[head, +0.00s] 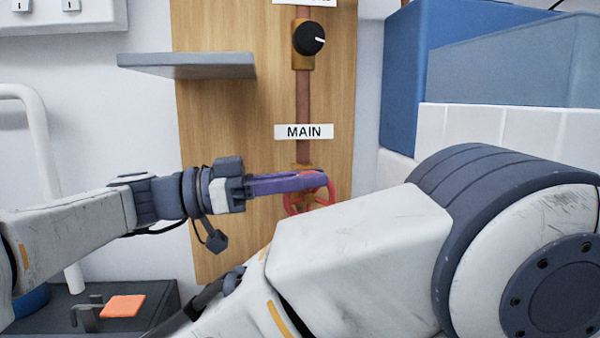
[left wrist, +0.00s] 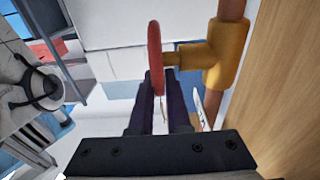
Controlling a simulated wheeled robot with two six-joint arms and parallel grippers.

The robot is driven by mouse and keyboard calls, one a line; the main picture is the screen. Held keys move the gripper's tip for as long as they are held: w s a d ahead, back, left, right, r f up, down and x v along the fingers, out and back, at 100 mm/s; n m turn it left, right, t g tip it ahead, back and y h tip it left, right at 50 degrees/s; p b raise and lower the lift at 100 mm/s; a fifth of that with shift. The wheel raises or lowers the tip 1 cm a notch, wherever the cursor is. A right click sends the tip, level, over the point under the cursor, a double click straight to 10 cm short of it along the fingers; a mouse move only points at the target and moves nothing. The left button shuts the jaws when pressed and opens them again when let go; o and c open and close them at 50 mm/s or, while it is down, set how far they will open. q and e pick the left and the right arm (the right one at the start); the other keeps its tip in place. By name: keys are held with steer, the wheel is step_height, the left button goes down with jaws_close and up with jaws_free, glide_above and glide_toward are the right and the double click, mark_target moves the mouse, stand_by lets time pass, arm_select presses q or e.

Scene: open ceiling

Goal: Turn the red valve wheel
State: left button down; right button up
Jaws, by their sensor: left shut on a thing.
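The red valve wheel (head: 332,190) sits low on a copper pipe, below the "MAIN" label (head: 303,132), in front of a wooden panel. My left gripper (head: 322,178) reaches in from the left with its purple fingers at the upper part of the rim and is shut on it. In the left wrist view the wheel (left wrist: 154,55) shows edge-on, its lower rim between the fingertips (left wrist: 159,75), with its stem joining a brass valve body (left wrist: 228,55).
A grey shelf (head: 187,66) juts out at the upper left. A black knob (head: 309,38) is on the pipe above the label. A white pipe (head: 45,160) stands at the left. An orange pad (head: 122,306) lies on a dark surface at the lower left.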

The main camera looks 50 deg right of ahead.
arm_select(q)
steer(key=shift+s+d+r+t+y+p, duration=0.1)
steer(key=shift+d+r+t+y+p, duration=0.15)
steer(key=shift+t+y+p, duration=0.55)
steer(key=shift+s+d+f+t+y+p, duration=0.1)
steer(key=shift+f+t+y+p, duration=0.3)
steer(key=shift+p, duration=0.6)
steer(key=shift+r, duration=0.15)
steer(key=c, duration=0.9)
jaws_free()
steer(key=shift+p+v, duration=1.85)
steer(key=shift+v, duration=3.4)
